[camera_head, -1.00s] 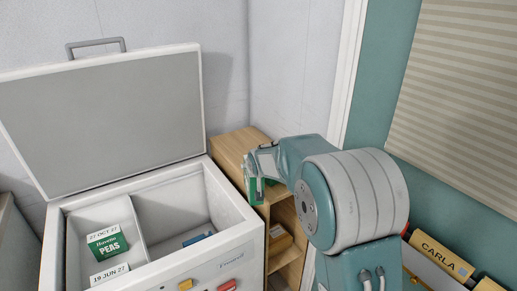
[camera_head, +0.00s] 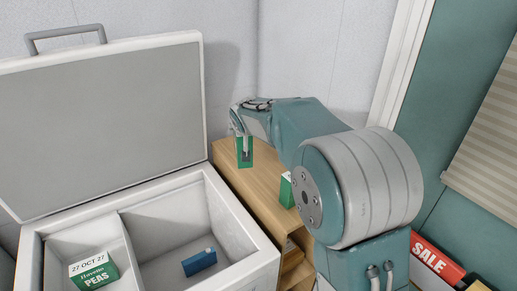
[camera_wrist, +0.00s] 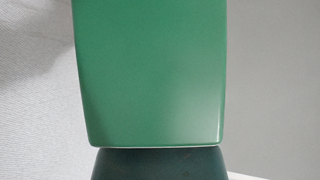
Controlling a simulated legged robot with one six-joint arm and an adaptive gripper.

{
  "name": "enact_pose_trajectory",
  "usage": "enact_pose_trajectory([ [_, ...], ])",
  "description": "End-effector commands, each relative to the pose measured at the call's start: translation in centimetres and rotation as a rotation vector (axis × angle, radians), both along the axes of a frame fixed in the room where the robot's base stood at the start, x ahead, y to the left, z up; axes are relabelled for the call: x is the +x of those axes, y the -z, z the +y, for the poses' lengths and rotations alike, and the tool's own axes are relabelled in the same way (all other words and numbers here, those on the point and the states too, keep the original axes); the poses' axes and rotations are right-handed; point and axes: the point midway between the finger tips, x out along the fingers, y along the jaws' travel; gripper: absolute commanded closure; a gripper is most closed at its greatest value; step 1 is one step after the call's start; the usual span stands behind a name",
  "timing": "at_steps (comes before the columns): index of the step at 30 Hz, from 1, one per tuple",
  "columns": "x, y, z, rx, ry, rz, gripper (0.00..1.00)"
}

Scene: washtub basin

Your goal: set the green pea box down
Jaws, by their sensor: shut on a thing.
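My gripper (camera_head: 244,147) is shut on a green box (camera_head: 246,163), seen over the wooden shelf unit's top (camera_head: 236,175). The box looks upright; I cannot tell whether its bottom touches the wood. In the wrist view a plain green face of the held box (camera_wrist: 152,75) fills the middle, with a dark finger pad below it. Its label does not show. Another green box (camera_head: 286,190) with some white stands on the same top, to the right and partly hidden by my arm.
The open chest freezer (camera_head: 240,255) is at left, its lid (camera_head: 110,120) raised. Inside are a green "PEAS" box (camera_head: 95,272) dated 27 OCT 27 and a blue pack (camera_head: 199,262). A red SALE sign (camera_head: 437,262) is at lower right. The wall stands close behind the shelf.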

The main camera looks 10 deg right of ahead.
Motion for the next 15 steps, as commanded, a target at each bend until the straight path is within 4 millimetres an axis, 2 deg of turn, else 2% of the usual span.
enact_pose_trajectory([
  [1, 0.9, 0.5, -1.1, 0.002, 0.005, -0.002, 0.97],
  [7, 4.0, 2.4, -4.1, 0.005, 0.008, -0.002, 0.97],
  [15, 6.5, 6.6, -5.9, 0.000, 0.002, 0.000, 0.97],
])
